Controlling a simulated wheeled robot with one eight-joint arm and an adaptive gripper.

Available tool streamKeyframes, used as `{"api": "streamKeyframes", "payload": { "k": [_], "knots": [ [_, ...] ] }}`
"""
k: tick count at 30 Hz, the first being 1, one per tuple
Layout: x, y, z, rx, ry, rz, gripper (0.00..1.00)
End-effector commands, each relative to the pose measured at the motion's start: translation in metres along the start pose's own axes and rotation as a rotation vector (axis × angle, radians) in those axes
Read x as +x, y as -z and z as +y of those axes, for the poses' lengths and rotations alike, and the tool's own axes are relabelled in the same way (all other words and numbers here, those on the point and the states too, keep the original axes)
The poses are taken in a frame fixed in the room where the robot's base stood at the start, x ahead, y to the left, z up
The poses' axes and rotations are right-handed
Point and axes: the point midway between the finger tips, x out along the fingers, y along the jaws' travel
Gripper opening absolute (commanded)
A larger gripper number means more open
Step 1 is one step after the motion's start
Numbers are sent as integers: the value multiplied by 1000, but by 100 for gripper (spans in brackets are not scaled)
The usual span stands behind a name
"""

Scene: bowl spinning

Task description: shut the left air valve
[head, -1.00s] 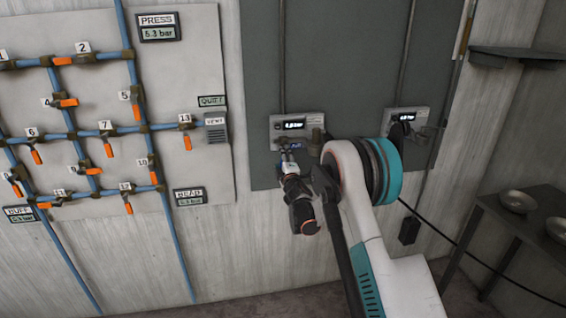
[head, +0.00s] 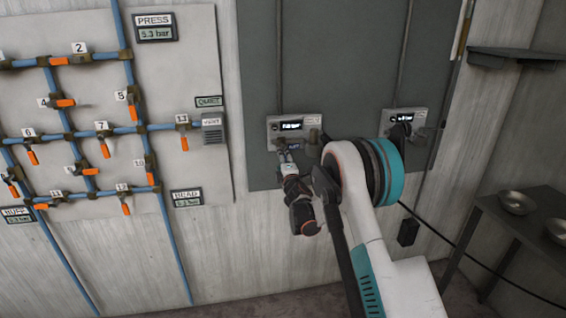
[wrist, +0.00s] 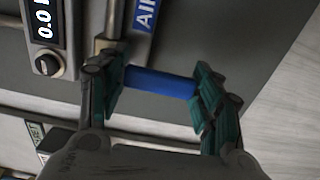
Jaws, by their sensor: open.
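The left air valve shows as a blue handle (wrist: 160,84) in the wrist view, below a blue label that reads "AIR". The handle lies crosswise, from the left finger to the right one. My gripper (wrist: 163,88) is open, with its teal finger pads at the two ends of the handle. I cannot tell whether the pads touch it. In the head view my gripper (head: 283,158) is at the lower edge of the left grey valve box (head: 294,130), and it hides most of the handle.
The left box's display (wrist: 43,20) begins with 0.0. A second box (head: 404,122) is to the right on the same dark panel. A board of blue pipes with orange levers (head: 185,142) is at the left. A shelf (head: 490,210) with metal bowls stands at the right.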

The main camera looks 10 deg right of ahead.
Motion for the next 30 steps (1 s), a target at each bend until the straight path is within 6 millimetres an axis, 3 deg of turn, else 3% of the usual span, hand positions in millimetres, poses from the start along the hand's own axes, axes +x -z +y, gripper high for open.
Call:
{"api": "streamKeyframes", "payload": {
  "k": [12, 16, 30],
  "knots": [
    [-1, 0, 0, 4, 0, 0, 78],
    [-9, 0, 0, 4, 0, 0, 78],
    [-96, 0, 0, 4, 0, 0, 78]
  ]
}}
